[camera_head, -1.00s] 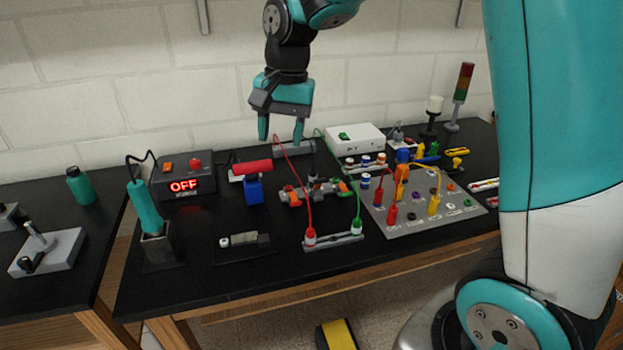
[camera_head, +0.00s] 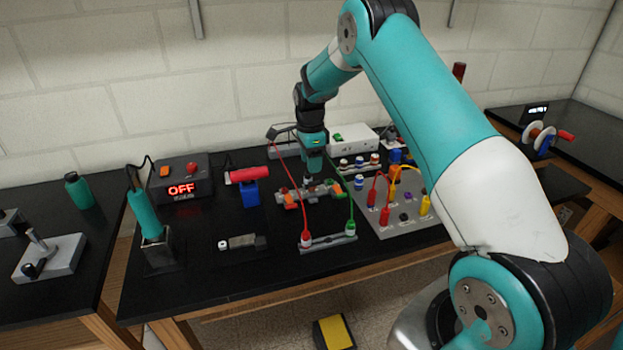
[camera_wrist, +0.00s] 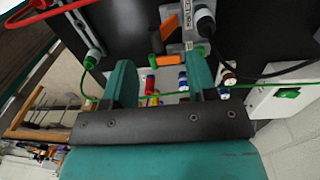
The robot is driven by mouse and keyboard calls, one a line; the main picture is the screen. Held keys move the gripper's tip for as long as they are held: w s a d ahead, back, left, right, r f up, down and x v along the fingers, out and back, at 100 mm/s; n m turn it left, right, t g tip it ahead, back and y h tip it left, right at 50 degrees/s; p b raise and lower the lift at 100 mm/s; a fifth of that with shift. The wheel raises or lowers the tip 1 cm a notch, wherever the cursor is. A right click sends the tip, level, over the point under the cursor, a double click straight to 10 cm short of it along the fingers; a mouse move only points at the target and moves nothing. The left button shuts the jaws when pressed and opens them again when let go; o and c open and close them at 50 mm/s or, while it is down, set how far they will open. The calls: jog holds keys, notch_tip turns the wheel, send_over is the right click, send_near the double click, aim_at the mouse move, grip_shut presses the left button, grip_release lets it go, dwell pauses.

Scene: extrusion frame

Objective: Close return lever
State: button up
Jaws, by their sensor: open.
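A small grey fitting block (camera_head: 305,191) with short orange levers lies on the black bench, mid-picture in the head view. In the wrist view it shows at the top, with one orange lever (camera_wrist: 167,30) and another orange piece (camera_wrist: 165,60). My gripper (camera_head: 313,168) is above the block, pointing down. In the wrist view my gripper (camera_wrist: 163,80) has its teal fingers apart, with nothing held between them. The orange pieces lie beyond the fingertips. The gripper hides part of the block in the head view.
A red lead (camera_head: 304,200) and a green lead (camera_head: 348,190) rise close to the gripper from a terminal strip (camera_head: 328,243). A grey plug panel (camera_head: 385,222) is at right. A white box (camera_head: 352,138) is behind. A red-handled blue item (camera_head: 250,190) stands left.

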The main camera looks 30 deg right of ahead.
aim_at(312, 183)
jog(key=f+p, duration=0.1)
jog(key=f, duration=0.3)
jog(key=f+p, duration=0.1)
jog(key=f, duration=0.2)
jog(key=shift+s+f, duration=0.2)
jog(key=shift+f, duration=0.15)
